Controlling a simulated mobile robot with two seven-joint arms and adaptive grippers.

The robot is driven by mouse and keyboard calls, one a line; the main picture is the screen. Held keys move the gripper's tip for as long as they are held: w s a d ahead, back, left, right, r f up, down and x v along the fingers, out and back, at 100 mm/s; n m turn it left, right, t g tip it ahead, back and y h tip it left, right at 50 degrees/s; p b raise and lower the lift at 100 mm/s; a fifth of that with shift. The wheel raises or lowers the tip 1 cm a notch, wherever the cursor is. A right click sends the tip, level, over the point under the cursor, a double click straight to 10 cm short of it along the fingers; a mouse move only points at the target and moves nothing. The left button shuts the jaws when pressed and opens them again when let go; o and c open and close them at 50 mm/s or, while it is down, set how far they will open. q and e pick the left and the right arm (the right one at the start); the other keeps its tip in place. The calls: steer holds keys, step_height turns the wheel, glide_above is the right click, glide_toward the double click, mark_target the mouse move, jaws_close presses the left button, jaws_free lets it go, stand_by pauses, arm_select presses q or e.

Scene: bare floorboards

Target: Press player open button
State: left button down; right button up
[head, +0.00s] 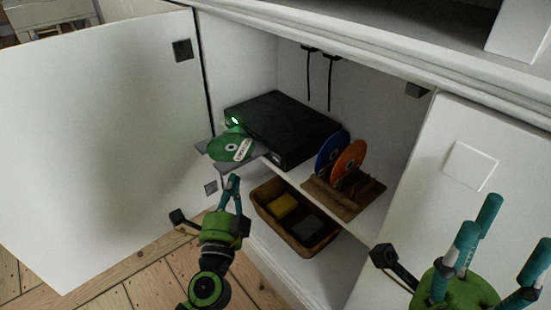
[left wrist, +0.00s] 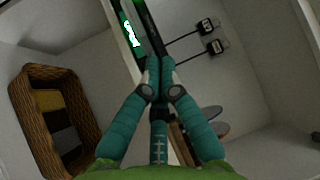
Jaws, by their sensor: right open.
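The black player (head: 285,127) sits on the cabinet shelf with a lit green indicator at its front left. Its disc tray (head: 207,146) is out, and a green disc (head: 226,148) with a white label lies on it. I cannot make out the open button. My left gripper (head: 231,181) is below and in front of the tray, its fingers pointing up, apparently empty. In the left wrist view its fingertips (left wrist: 160,68) are together, just below the green disc (left wrist: 131,28) and the player's dark edge. My right gripper (head: 498,236) is open and empty before the right door.
A wooden rack (head: 340,197) holds a blue disc (head: 326,151) and an orange disc (head: 349,160) right of the player. A wicker basket (head: 267,208) sits below the shelf. The open left door (head: 100,130) and right door (head: 495,205) flank the opening.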

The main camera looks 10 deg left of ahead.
mark_target(276, 158)
arm_select(q)
steer(key=w+d, duration=0.5)
steer(key=w, duration=0.2)
steer(key=shift+d+b, duration=0.2)
steer(key=shift+b, duration=0.1)
stand_by(1.3)
steer(key=shift+w+d, duration=0.25)
steer(key=shift+w, duration=0.05)
